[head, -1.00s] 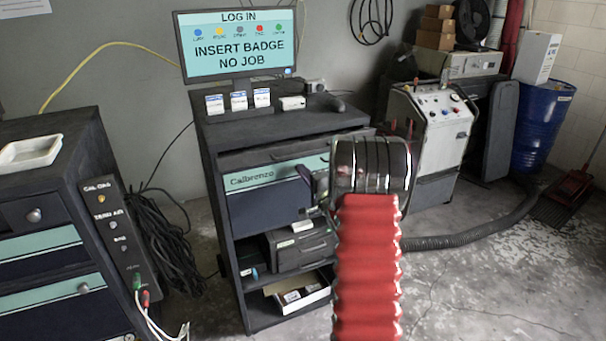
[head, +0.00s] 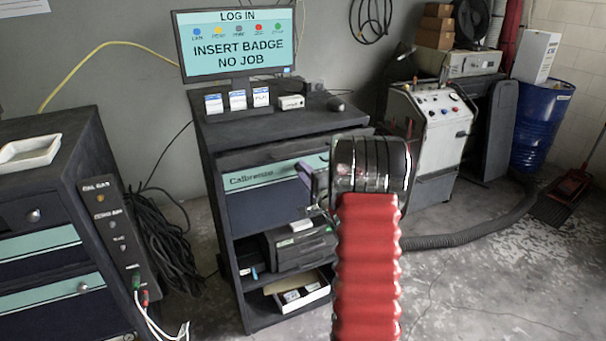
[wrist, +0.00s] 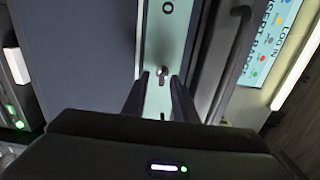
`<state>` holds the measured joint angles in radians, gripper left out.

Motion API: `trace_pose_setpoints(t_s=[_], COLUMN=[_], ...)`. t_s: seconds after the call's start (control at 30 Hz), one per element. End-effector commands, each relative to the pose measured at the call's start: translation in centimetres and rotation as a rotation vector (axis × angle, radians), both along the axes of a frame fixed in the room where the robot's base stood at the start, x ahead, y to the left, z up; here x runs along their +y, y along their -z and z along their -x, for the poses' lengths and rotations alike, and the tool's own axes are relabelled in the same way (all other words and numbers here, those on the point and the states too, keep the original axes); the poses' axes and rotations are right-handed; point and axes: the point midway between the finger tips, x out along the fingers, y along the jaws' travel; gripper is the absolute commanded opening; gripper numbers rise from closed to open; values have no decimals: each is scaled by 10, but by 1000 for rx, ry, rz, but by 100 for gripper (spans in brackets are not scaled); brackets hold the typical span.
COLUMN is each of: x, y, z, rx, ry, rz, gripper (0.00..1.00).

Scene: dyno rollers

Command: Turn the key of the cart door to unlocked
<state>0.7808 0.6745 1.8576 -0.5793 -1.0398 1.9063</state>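The cart door (head: 262,208) is dark blue with a teal strip along its top, and it looks closed. In the wrist view the strip (wrist: 158,40) runs up the picture, and a small metal key (wrist: 162,72) sits in it. My gripper (wrist: 159,79) is open, with one dark fingertip on each side of the key. I cannot tell whether either finger touches it. In the head view my gripper (head: 308,178) is at the right part of the door front, partly hidden by my own arm. The key is hidden there.
A drawer with a dark bar handle (wrist: 232,60) lies close beside the strip. The monitor (head: 238,45) stands on the cart top (head: 285,122). Open shelves with a printer (head: 300,245) are below the door. A dark cabinet (head: 50,215) stands at left.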

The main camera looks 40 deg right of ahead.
Motion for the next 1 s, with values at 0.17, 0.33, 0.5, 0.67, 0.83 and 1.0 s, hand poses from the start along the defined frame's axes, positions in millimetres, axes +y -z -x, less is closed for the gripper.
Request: trace_pose_setpoints(t_s=[0.17, 0.33, 0.5, 0.67, 0.83, 1.0], x=[1, 2, 7, 13, 21, 30], y=[-1, -1, -1, -1, 0, 0], z=[0, 5, 21, 45, 73, 101], rx=[-1, -1, -1, -1, 0, 0], ry=[-2, -1, -1, 0, 0, 1], rz=[1, 1, 1, 1, 1, 0], gripper=[26, 26, 26, 26, 26, 26])
